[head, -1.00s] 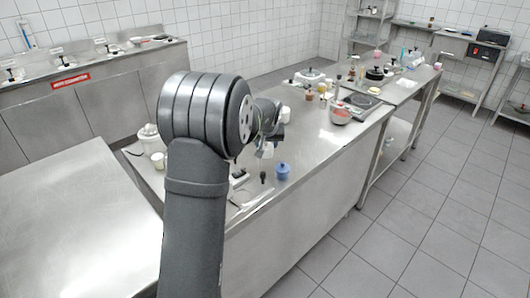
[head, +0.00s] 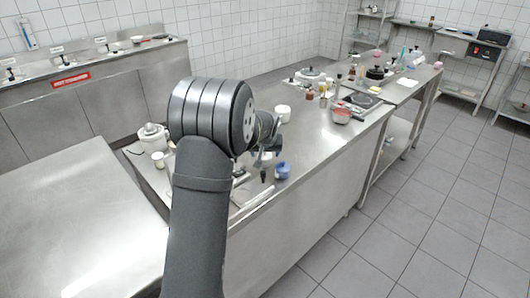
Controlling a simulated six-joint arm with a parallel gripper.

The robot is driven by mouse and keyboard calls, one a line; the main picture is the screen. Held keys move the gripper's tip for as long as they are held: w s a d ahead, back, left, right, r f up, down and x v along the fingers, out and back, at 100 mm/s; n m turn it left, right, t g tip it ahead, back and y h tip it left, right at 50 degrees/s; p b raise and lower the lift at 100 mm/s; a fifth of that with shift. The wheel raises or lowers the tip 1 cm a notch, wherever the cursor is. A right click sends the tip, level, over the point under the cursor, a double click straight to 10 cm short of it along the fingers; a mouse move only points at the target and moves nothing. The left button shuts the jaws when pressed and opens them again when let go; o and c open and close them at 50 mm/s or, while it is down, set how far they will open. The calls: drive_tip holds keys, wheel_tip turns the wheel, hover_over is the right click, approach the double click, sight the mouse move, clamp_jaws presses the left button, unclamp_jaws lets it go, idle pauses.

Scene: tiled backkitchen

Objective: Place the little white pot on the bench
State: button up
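A small white pot (head: 283,112) stands upright on the steel bench (head: 320,145), just beyond my wrist. Another small white pot or cup (head: 158,160) stands at the bench's left end, beside a larger white lidded pot (head: 152,137). I cannot tell which of them the task names. My gripper (head: 267,158) is low over the near part of the bench, largely hidden by my own arm. Something pale shows at its tip, but I cannot tell whether it is a held thing or part of the gripper.
A blue pot (head: 282,171) and a small dark item (head: 264,175) stand close to my gripper near the front edge. Farther right are a red-and-white bowl (head: 341,116), a dark hotplate (head: 362,100) and several jars.

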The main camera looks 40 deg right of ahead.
drive_tip(key=shift+r, duration=0.1)
drive_tip(key=shift+r, duration=0.2)
drive_tip(key=v, duration=1.1)
drive_tip(key=shift+s+a+r, duration=0.2)
drive_tip(key=shift+r, duration=0.1)
drive_tip(key=shift+f, duration=0.1)
drive_tip(key=x, duration=1.2)
drive_tip(key=shift+f, duration=0.25)
drive_tip(key=shift+r, duration=1.65)
drive_tip(key=shift+f, duration=0.1)
